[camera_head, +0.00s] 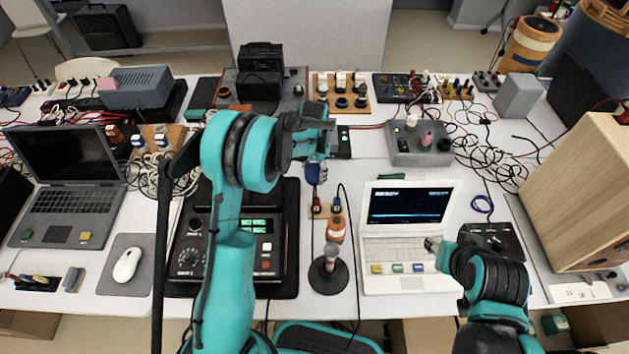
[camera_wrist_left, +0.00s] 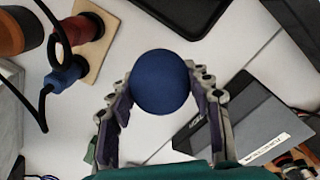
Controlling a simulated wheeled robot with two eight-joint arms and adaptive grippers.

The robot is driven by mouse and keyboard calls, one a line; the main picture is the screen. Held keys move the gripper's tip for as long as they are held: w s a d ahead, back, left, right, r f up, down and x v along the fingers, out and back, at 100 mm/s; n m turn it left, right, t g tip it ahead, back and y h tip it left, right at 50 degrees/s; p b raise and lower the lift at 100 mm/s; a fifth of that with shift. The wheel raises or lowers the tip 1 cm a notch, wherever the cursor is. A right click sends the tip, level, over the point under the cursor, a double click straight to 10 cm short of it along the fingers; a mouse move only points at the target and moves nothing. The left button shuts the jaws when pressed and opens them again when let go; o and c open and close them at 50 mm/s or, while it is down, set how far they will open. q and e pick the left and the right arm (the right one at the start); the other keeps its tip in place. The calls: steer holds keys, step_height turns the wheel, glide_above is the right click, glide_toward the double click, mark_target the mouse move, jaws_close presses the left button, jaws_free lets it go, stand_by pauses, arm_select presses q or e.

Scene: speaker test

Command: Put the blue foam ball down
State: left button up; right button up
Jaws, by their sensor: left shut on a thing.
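The blue foam ball (camera_wrist_left: 160,82) is between the fingers of my left gripper (camera_wrist_left: 163,98) in the left wrist view. The gripper is shut on it, with a finger against each side. In the head view my left gripper (camera_head: 316,168) is over the middle of the white table (camera_head: 372,147), left of the white laptop. Only a small bit of blue shows at its fingers there. My right arm comes in at lower right, and its gripper (camera_head: 433,244) is by the white laptop's keyboard; I cannot tell if it is open.
A white laptop (camera_head: 409,247) stands open right of centre. A dark-grey box (camera_wrist_left: 245,128) lies below the ball in the wrist view. A wooden speaker cabinet (camera_head: 580,190) stands at right.

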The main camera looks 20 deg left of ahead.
mark_target(314, 180)
arm_select(q)
steer(key=shift+f+b, duration=0.65)
steer(key=shift+f, duration=1.2)
steer(key=shift+f, duration=0.15)
steer(key=o, duration=0.8)
